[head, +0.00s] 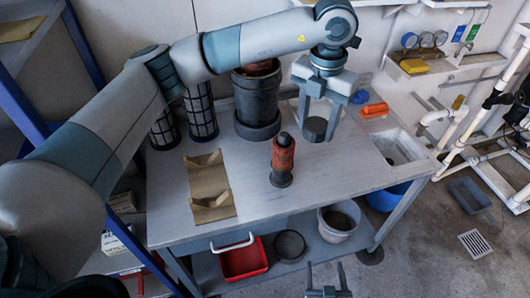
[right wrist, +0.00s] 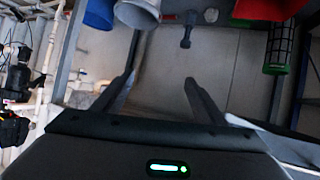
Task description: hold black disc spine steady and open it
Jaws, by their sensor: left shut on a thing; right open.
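A stack of red discs (head: 283,156) with a black top and black base stands upright on the workbench; the black ends look like the disc spine. My left gripper (head: 318,135) is at the back right of the stack, pointing down. It is shut on a dark grey round piece (head: 314,126), apart from the stack. I cannot tell whether that piece touches the bench. My right gripper (head: 325,288) is open and empty at the front, low before the bench; its spread fingers also show in the right wrist view (right wrist: 158,85).
A large black canister (head: 256,105) and mesh cylinders (head: 200,110) stand along the back. A cardboard tray (head: 208,185) lies left and a sink (head: 400,150) is right. Below are a red bin (head: 245,261), black dish (head: 290,246) and white bucket (head: 340,222). Bench front centre is clear.

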